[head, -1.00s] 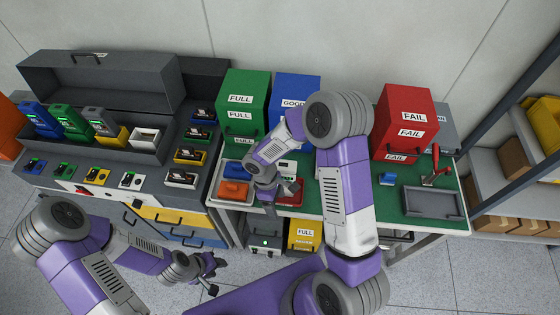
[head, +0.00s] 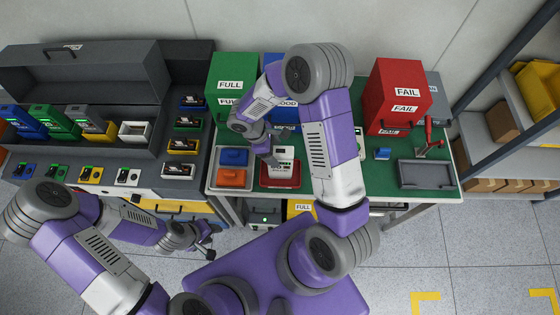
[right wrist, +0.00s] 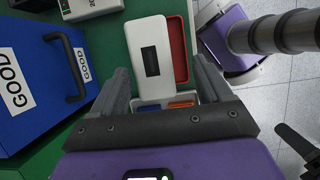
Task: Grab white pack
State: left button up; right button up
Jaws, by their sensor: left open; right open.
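My right gripper (head: 271,158) is over the pack's left part in the head view. In the right wrist view its open fingers (right wrist: 161,82) lie on either side of the pack's near part. I cannot tell whether they touch it. My left gripper (head: 208,248) is open and empty, low in front of the grey bench, far from the pack.
A grey tray (head: 217,174) with blue and orange packs is left of the red tray. Green (head: 236,72), blue and red (head: 397,95) boxes stand along the back. A blue box (right wrist: 35,85) is close to the right gripper.

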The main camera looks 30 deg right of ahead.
jog(key=d+f, duration=0.2)
jog(key=f, duration=0.1)
jog(key=shift+s+d+f, duration=0.1)
jog(key=shift+s+f, duration=0.1)
jog(key=shift+s+f+p, duration=0.1)
jog(key=shift+f+p, duration=0.1)
jog(key=shift+p, duration=0.1)
jog(key=shift+c, duration=0.3)
grip_shut()
